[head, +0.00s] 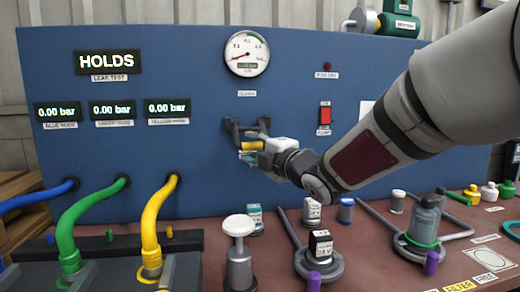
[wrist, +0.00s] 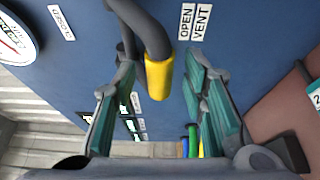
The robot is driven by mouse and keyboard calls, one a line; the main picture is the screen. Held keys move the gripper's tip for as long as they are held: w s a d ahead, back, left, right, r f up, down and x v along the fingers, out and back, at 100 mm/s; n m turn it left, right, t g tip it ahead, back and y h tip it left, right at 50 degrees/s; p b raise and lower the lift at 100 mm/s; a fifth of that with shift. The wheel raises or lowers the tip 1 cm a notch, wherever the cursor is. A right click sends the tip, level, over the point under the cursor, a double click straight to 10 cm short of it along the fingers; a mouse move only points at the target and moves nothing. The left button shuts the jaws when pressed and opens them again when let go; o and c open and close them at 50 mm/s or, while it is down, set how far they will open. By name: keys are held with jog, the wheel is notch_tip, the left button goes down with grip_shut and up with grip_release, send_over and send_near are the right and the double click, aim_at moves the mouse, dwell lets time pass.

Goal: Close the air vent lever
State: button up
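The air vent lever (head: 262,125) is a dark grey bent bar on the blue panel, below the round gauge. It has a yellow grip (wrist: 159,78) at its end, also visible in the head view (head: 252,146). My gripper (head: 249,156) is at the lever from the lower right. In the wrist view my gripper (wrist: 160,82) is open, its teal-padded fingers on either side of the yellow grip with gaps visible. The OPEN VENT label (wrist: 195,22) is close to the lever; the CLOSED label (wrist: 61,22) is farther off, near the gauge.
The blue panel (head: 100,160) carries a pressure gauge (head: 247,53), bar displays and a red switch (head: 325,114). Blue, green and yellow hoses (head: 153,215) plug in at lower left. The bench (head: 400,275) below holds several fittings, including a white-topped plunger (head: 239,250).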

jog(key=shift+w+a, duration=0.4)
jog(key=shift+w, duration=0.05)
grip_shut()
